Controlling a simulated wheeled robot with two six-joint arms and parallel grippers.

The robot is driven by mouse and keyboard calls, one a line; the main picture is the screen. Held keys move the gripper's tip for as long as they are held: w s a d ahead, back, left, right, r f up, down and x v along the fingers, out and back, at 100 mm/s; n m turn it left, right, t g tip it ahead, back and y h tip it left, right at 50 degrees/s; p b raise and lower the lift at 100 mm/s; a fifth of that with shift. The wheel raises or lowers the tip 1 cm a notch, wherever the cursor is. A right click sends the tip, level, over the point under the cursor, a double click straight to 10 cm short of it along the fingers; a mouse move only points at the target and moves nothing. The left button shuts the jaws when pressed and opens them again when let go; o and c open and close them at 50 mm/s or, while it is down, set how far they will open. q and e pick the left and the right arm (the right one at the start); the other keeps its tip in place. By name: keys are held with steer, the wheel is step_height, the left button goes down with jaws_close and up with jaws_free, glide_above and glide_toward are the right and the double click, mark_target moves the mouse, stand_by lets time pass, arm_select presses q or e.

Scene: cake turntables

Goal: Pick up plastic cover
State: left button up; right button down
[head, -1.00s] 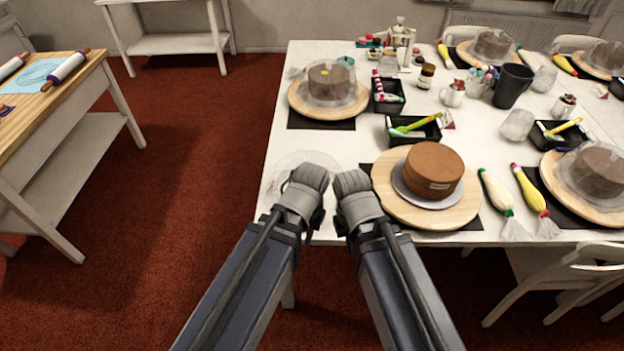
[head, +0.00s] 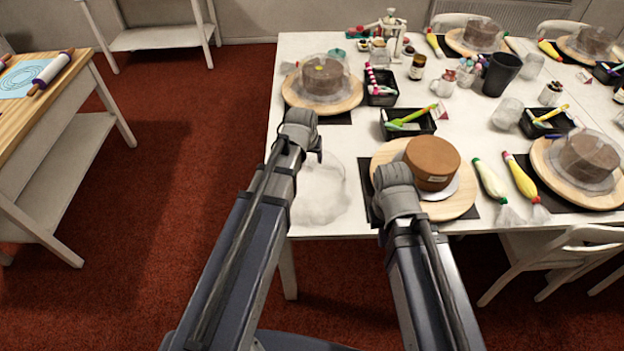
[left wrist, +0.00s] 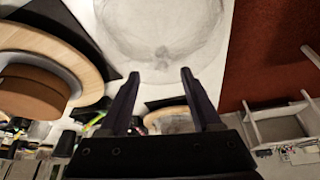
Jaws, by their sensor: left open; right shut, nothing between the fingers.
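The clear plastic cover (head: 322,190) sits on the white table near its front left edge. It also shows in the left wrist view (left wrist: 160,28), at the top just beyond my fingertips. My left gripper (head: 314,148) is beside the cover's far left side in the head view. In the left wrist view my left gripper (left wrist: 158,75) is open and empty, with its fingers apart. I cannot tell whether a finger touches the cover. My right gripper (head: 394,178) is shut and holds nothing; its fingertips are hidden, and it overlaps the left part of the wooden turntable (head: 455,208).
A brown cake (head: 432,158) stands uncovered on that turntable, right of the cover. A covered cake (head: 325,76) stands behind my left gripper. A black tray (head: 408,124) with green tools lies between them. The floor (head: 180,190) left of the table is clear.

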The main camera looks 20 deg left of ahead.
mark_target(310, 164)
arm_select(q)
steer(key=shift+b+x, duration=0.3)
steer(key=shift+x, duration=0.45)
arm_select(e)
steer(key=shift+f, duration=0.7)
arm_select(q)
steer(key=shift+f, duration=0.1)
arm_select(e)
steer(key=shift+f, duration=0.1)
arm_select(q)
steer(key=b+x, duration=0.4)
steer(key=x, duration=0.1)
steer(key=shift+w+a+b, duration=0.2)
steer(key=shift+b, duration=0.2)
arm_select(e)
step_height(310, 164, down, 4)
steer(key=shift+f, duration=0.2)
arm_select(q)
jaws_close()
